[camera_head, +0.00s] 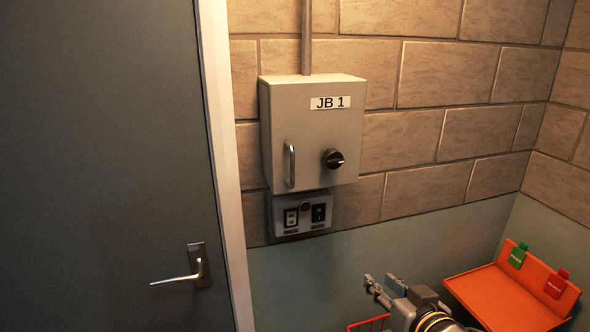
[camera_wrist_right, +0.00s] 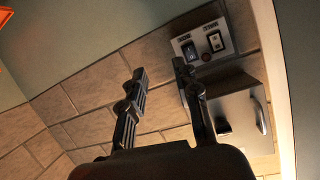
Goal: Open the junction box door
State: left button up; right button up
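The junction box (camera_head: 308,135), a grey box labelled JB 1, is mounted on the brick wall with its door shut. A metal handle (camera_head: 290,165) is on the door's left side and a black round knob (camera_head: 333,159) on its right. The box also shows upside down at the right of the right wrist view (camera_wrist_right: 240,112). My right gripper (camera_head: 378,287) is low in front of the wall, below and right of the box and apart from it. In the right wrist view its two fingers (camera_wrist_right: 158,82) are spread with nothing between them. My left gripper is not in view.
A switch panel (camera_head: 302,213) with a red button sits under the box. A grey room door (camera_head: 100,150) with a lever handle stands at left. An orange tray (camera_head: 500,297) with green and red tags is at lower right, beside my right arm. A conduit (camera_head: 306,40) runs up from the box.

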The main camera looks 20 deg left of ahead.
jog(key=s+a+r+n+t+y, duration=0.1)
jog(key=a+r+y, duration=0.1)
jog(key=r, duration=0.4)
jog(key=s+a+r+n+y, duration=0.1)
jog(key=a+r, duration=0.2)
jog(key=r, duration=0.3)
jog(key=n+y, duration=0.3)
send_near(293, 168)
jog(key=shift+p+x, duration=2.2)
jog(key=shift+x, duration=2.25)
jog(key=shift+d, duration=0.1)
grip_shut()
